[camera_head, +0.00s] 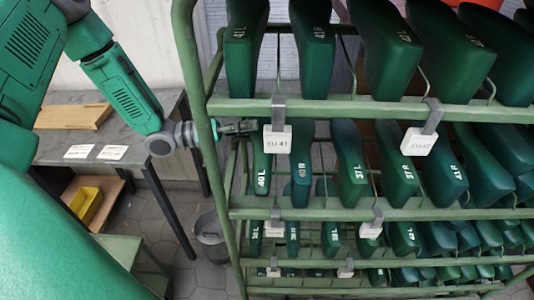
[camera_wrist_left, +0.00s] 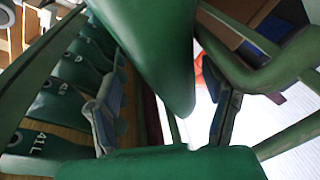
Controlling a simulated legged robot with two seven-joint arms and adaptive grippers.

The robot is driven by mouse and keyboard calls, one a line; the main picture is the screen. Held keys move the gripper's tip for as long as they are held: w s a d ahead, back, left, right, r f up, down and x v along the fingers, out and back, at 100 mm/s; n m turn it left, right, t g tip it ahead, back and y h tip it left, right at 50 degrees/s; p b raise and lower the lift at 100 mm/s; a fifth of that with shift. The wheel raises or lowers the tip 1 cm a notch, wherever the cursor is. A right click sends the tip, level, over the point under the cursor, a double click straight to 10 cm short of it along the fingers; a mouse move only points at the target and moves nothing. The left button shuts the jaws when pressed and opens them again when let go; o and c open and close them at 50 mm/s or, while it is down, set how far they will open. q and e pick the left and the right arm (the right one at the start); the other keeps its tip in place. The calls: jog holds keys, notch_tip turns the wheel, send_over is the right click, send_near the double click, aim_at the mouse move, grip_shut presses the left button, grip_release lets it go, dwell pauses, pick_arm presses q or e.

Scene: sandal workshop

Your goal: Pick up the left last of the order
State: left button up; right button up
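Dark green lasts stand in rows on a green rack. On the upper shelf in the head view, the last marked 41 L (camera_head: 243,55) is at the left end, beside the 41 R last (camera_head: 313,50). Below are the 40 L last (camera_head: 262,165) and 40 R last (camera_head: 301,165). My left gripper (camera_head: 246,127) reaches past the rack's left post, just under the upper shelf rail and beside the EU 41 tag (camera_head: 277,139). In the left wrist view its fingers stand apart, with a green last (camera_wrist_left: 155,45) between and beyond them; contact cannot be told. My right gripper is out of view.
The rack's left post (camera_head: 195,75) stands close to my left wrist. A grey table (camera_head: 55,150) with a wooden board (camera_head: 75,116) and two white cards (camera_head: 96,152) is at the left. A yellow box (camera_head: 86,205) and a bucket (camera_head: 209,236) are lower down.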

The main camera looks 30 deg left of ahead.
pick_arm(q)
jog(key=shift+w+d+f, duration=0.2)
jog(key=shift+w+d, duration=0.05)
jog(key=shift+w, duration=0.25)
jog(key=shift+w+d+f, duration=0.15)
jog(key=shift+w+d, duration=0.1)
jog(key=shift+w, duration=0.2)
jog(key=shift+w+a+f, duration=0.1)
jog(key=shift+w+a, duration=0.15)
jog(key=shift+a, duration=0.25)
jog(key=shift+c, duration=0.5)
jog(key=shift+s+d+r, duration=0.1)
jog(key=shift+d+r, duration=0.15)
jog(key=shift+d, duration=0.55)
grip_shut()
jog(key=shift+a+f, duration=0.15)
jog(key=shift+a, duration=0.15)
